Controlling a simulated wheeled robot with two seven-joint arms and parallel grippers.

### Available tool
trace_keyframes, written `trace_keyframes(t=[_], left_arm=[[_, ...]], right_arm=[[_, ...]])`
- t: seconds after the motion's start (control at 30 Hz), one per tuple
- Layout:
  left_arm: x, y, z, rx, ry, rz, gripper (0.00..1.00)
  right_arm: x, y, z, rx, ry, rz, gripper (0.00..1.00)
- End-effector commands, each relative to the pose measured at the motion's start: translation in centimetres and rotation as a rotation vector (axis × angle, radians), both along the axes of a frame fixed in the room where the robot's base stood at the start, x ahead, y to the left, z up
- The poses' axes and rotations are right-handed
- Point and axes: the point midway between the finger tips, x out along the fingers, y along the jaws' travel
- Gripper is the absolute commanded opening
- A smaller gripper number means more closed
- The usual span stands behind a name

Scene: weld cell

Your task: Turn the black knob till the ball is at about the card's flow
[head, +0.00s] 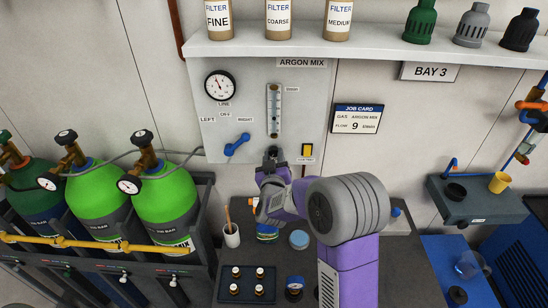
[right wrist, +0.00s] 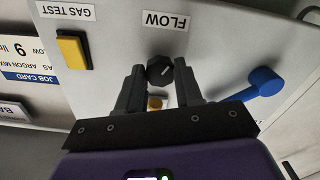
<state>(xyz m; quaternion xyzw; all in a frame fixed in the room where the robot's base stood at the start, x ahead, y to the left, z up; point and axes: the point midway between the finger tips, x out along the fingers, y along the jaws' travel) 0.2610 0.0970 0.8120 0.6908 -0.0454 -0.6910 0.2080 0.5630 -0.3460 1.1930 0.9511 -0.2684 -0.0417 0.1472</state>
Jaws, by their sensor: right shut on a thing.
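The black flow knob (right wrist: 160,70) is on the grey panel under the FLOW label. My right gripper (right wrist: 161,76) has its two fingers on either side of the knob, shut on it. In the head view the same gripper (head: 272,168) reaches the panel below the flow tube (head: 273,112) and mostly hides the knob. The tube is a clear upright scale; its ball is too small to make out for sure. The job card (head: 357,118) reads argon mix, flow 9. My left gripper is not in view.
A blue lever (head: 237,144) sits left of the knob, and a yellow gas test button (head: 307,150) right of it. A round gauge (head: 220,86) is on the panel. Green cylinders (head: 166,192) stand at left. The bench (head: 390,262) holds a cup, tins and a dark tray.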

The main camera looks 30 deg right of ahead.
Motion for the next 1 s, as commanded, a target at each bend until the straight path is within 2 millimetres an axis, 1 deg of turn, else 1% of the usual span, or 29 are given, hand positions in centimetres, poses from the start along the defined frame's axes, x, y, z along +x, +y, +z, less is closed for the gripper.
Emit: trace_keyframes(t=[0.03, 0.17, 0.2, 0.43, 0.57, 0.9, 1.0], left_arm=[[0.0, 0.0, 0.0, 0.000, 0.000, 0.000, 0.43], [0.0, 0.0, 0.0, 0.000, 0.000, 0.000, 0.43], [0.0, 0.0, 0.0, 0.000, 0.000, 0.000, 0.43], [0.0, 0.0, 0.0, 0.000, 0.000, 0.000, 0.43], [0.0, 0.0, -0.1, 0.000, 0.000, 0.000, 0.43], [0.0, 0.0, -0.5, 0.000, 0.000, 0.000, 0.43], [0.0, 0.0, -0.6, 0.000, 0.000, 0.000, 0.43]], right_arm=[[0.0, 0.0, 0.0, 0.000, 0.000, 0.000, 0.40], [0.0, 0.0, 0.0, 0.001, -0.001, 0.000, 0.60], [0.0, 0.0, 0.0, 0.001, -0.001, 0.000, 0.61], [0.0, 0.0, 0.0, 0.002, -0.001, 0.000, 0.61], [-0.7, 0.5, 0.0, 0.003, -0.001, 0.002, 0.61], [-5.1, 3.2, 0.0, 0.003, -0.001, 0.002, 0.61], [-5.9, 3.7, 0.0, 0.003, -0.001, 0.002, 0.61]])
